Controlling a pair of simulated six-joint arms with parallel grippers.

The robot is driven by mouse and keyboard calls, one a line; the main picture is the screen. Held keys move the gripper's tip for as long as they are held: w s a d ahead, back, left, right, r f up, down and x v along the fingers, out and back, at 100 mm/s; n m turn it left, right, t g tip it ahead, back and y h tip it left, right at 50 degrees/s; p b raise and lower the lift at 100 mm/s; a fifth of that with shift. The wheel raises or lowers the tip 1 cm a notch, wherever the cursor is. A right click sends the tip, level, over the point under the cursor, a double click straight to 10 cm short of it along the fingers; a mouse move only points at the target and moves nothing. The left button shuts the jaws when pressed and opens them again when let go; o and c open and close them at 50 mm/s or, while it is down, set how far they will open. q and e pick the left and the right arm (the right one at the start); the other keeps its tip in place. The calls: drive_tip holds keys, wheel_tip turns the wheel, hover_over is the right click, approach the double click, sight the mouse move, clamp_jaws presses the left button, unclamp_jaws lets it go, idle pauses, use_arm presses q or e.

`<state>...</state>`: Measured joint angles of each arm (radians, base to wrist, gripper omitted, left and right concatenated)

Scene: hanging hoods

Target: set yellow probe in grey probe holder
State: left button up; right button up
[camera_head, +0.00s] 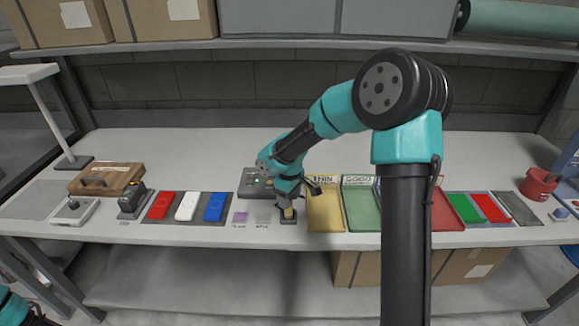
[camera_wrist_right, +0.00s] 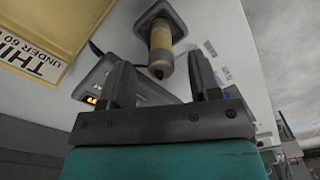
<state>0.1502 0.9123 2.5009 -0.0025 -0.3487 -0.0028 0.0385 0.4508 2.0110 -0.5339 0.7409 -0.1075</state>
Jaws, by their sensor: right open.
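The yellow probe (camera_wrist_right: 161,42) stands in the grey probe holder (camera_wrist_right: 178,22), a dark square base, in the right wrist view. The probe's dark end points toward my wrist camera. In the head view the probe (camera_head: 289,212) and the holder (camera_head: 289,219) are near the table's front edge. My right gripper (camera_head: 289,199) is just above them. Its fingers (camera_wrist_right: 164,78) are open with a clear gap, and the probe shows between and beyond them, apart from both. My left arm (camera_head: 22,312) shows only in the bottom left corner; its fingers are unclear.
A grey meter (camera_head: 256,182) sits behind the holder. The yellow tray (camera_head: 324,212) is just to the right, with green and red trays beyond. Red, white and blue blocks (camera_head: 187,206) lie to the left. A shelf (camera_head: 289,44) with boxes hangs above.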

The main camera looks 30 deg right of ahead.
wheel_tip(320, 180, up, 14)
idle(0.4)
